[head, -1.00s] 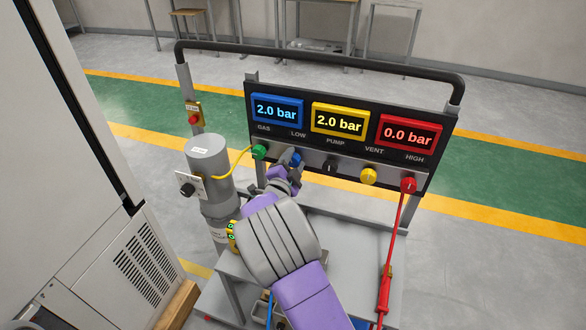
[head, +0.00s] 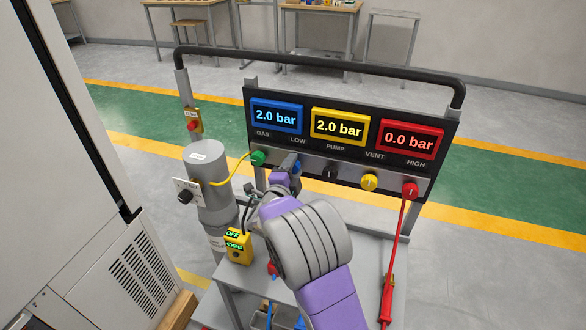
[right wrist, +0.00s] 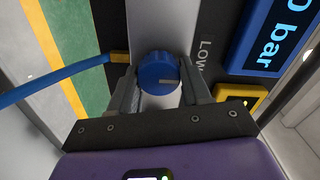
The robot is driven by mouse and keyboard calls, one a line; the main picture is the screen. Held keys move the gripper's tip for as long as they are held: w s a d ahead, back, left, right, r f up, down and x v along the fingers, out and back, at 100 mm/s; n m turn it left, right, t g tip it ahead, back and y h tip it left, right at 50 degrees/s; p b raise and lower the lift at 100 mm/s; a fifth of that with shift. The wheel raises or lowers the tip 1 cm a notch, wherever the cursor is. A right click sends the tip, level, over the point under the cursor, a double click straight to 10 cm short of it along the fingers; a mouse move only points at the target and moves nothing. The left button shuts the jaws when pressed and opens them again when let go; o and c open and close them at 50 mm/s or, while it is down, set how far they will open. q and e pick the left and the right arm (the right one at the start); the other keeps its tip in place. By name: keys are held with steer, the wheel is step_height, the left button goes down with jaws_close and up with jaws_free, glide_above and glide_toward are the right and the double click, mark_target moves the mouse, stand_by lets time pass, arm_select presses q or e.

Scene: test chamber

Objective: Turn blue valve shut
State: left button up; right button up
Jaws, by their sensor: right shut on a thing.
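The blue valve is a round blue knob (right wrist: 157,70) on the grey strip of the gauge panel, beside the LOW label. In the right wrist view it sits between my two fingers, with a pale mark on its lower right. My right gripper (right wrist: 158,88) is shut on it; in the head view the gripper (head: 287,166) covers most of the knob. The blue display (head: 276,116) above reads 2.0 bar. My left gripper is in neither view.
Green (head: 257,158), black (head: 330,171), yellow (head: 369,182) and red (head: 410,190) knobs share the strip. A yellow display (head: 339,126) reads 2.0 bar and a red one (head: 411,137) 0.0 bar. A grey cylinder (head: 209,185) and yellow OFF box (head: 236,247) stand left.

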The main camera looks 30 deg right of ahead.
steer(key=o, duration=1)
steer(key=shift+a, duration=0.1)
steer(key=p+v, duration=0.1)
steer(key=v, duration=0.6)
steer(key=shift+s+a+p, duration=0.15)
steer(key=shift+s+p, duration=0.1)
steer(key=shift+p, duration=0.1)
